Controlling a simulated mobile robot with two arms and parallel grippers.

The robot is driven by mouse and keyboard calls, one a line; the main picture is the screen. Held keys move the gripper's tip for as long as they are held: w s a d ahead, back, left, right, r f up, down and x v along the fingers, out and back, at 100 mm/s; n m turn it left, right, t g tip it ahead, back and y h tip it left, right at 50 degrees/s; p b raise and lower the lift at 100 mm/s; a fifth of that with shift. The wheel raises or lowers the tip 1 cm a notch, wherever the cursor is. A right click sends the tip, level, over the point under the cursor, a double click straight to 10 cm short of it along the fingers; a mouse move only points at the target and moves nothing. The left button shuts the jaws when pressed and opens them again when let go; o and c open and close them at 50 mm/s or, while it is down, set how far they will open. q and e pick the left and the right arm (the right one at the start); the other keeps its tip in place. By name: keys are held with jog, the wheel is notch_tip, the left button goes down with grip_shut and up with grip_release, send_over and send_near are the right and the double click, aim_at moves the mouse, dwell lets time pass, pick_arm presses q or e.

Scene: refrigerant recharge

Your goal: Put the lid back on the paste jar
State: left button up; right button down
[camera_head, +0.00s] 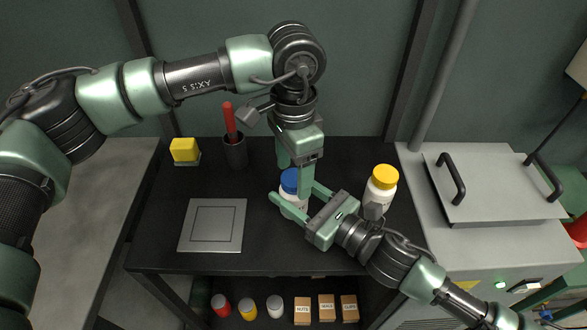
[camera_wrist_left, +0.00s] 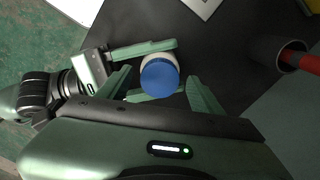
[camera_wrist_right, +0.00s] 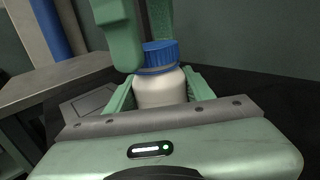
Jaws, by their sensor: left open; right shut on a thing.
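A white jar (camera_head: 291,208) with a blue lid (camera_head: 289,181) stands upright on the dark table. In the right wrist view, the blue lid (camera_wrist_right: 160,54) sits level on top of the white jar (camera_wrist_right: 160,88). My right gripper (camera_wrist_right: 160,92) is shut on the jar body, one finger on each side. My left gripper (camera_head: 294,174) points down from above, open, with its fingers on either side of the lid. In the left wrist view, the round lid (camera_wrist_left: 159,77) lies between its spread fingers. Whether the lid is screwed tight cannot be told.
A yellow-capped white bottle (camera_head: 381,187) stands to the right, close to my right wrist. A grey square plate (camera_head: 212,226) lies at left. A dark cup (camera_head: 235,153) holds a red-handled tool behind it. A yellow block (camera_head: 184,149) sits at the back left.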

pick_arm(q)
jog(key=shift+r, duration=2.25)
jog(key=shift+c, duration=0.4)
